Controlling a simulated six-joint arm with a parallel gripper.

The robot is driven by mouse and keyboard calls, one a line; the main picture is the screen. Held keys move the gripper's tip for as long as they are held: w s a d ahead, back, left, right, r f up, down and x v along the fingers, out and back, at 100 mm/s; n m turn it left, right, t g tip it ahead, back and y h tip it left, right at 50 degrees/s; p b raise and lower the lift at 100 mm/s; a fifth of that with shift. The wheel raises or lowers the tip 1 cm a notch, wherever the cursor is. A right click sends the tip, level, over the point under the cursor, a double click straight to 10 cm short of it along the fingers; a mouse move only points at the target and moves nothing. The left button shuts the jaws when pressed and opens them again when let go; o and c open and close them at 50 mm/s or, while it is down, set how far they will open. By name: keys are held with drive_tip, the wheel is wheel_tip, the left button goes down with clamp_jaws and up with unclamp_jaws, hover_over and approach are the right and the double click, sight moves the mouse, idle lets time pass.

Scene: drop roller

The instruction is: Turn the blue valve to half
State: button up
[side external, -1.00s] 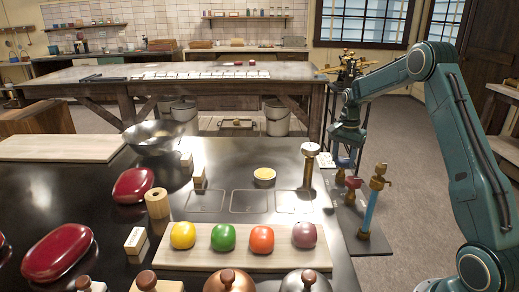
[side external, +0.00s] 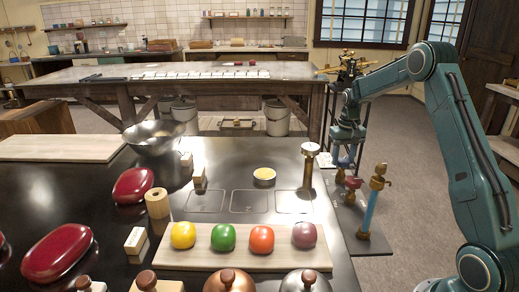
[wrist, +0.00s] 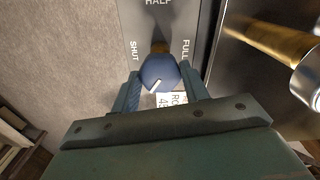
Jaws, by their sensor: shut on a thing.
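The blue valve (wrist: 158,72) is a round knob with a short slanted white mark on its near face. It sits on a grey plate (wrist: 150,22) lettered HALF at the top, SHUT at the left and FULL at the right in the wrist view. My gripper (wrist: 160,84) is shut on the blue valve, one finger on each side. In the side view my gripper (side external: 344,160) points down beyond the right edge of the dark table, and the valve is mostly hidden there.
A red valve (side external: 353,183) and a blue upright pipe with a brass top (side external: 371,208) stand close by. A brass post (side external: 309,163) rises from the dark table's right edge; brass also shows at right in the wrist view (wrist: 265,38). Fruit-like pieces lie on a board (side external: 180,257).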

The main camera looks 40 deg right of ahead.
sight(343, 159)
drive_tip(key=n, duration=0.6)
drive_tip(key=shift+n, duration=0.3)
drive_tip(key=shift+w, duration=0.1)
drive_tip(key=o, duration=1)
wheel_tip(343, 159, up, 14)
drive_tip(key=shift+f, duration=0.1)
idle(0.4)
